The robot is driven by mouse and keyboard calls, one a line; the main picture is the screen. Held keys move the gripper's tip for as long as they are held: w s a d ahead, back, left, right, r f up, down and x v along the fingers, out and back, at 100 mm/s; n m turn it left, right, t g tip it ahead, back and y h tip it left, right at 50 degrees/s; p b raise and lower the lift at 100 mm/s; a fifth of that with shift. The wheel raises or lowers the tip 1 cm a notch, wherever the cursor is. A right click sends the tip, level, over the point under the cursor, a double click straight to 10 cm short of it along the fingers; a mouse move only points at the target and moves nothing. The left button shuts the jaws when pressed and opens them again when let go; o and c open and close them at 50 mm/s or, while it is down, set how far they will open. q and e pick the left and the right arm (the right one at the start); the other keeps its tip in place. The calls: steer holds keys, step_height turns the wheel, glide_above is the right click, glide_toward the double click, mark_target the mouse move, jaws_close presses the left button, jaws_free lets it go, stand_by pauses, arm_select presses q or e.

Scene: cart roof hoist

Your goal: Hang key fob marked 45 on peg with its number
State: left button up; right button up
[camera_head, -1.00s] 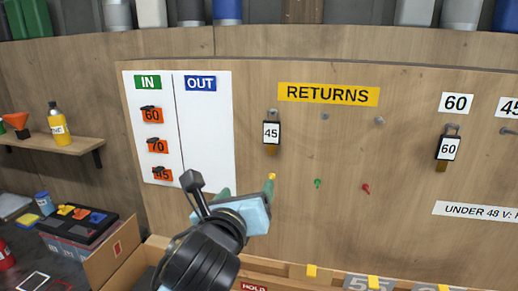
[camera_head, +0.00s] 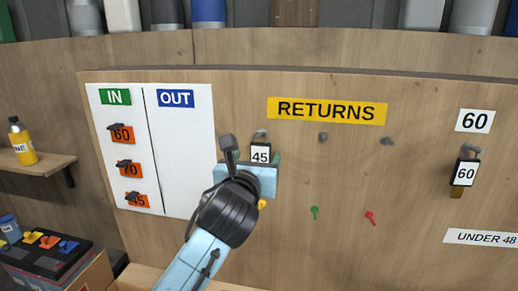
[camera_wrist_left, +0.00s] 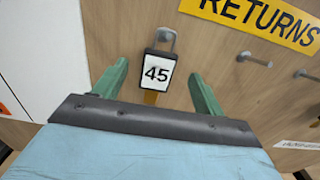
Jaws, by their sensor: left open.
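The key fob marked 45 (camera_head: 260,153) hangs on a peg under the yellow RETURNS sign (camera_head: 327,111). It is black with a white label and also shows in the left wrist view (camera_wrist_left: 157,73). My left gripper (camera_head: 250,160) is in front of the board at the fob. In the left wrist view its green fingers (camera_wrist_left: 157,85) are open, one on each side of the fob, with gaps between. The fob's lower part is hidden by the gripper in the head view. A 60 label (camera_head: 474,121) is at the right, with a fob marked 60 (camera_head: 464,172) hanging below it.
Two bare pegs (camera_head: 323,137) are right of the 45 fob. Below are small green (camera_head: 315,212) and red (camera_head: 370,217) pegs. A white IN/OUT panel (camera_head: 178,150) with orange tags is at left. A shelf with a yellow bottle (camera_head: 22,142) is further left.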

mark_target(260, 146)
arm_select(q)
steer(key=w, duration=0.3)
steer(key=shift+w+d, duration=0.2)
steer(key=shift+d, duration=0.15)
steer(key=shift+w, duration=0.45)
steer(key=c, duration=1.2)
steer(key=shift+r+p, duration=0.1)
steer(key=shift+p, duration=0.25)
arm_select(e)
steer(key=shift+w+d+r, duration=0.1)
steer(key=shift+w+r, duration=0.4)
steer(key=shift+w, duration=0.05)
steer(key=shift+r, duration=0.1)
arm_select(q)
steer(key=shift+r+p, duration=0.25)
steer(key=shift+p, duration=0.4)
arm_select(e)
steer(key=shift+r, duration=0.5)
steer(key=shift+r, duration=0.15)
arm_select(q)
steer(key=shift+s, duration=0.1)
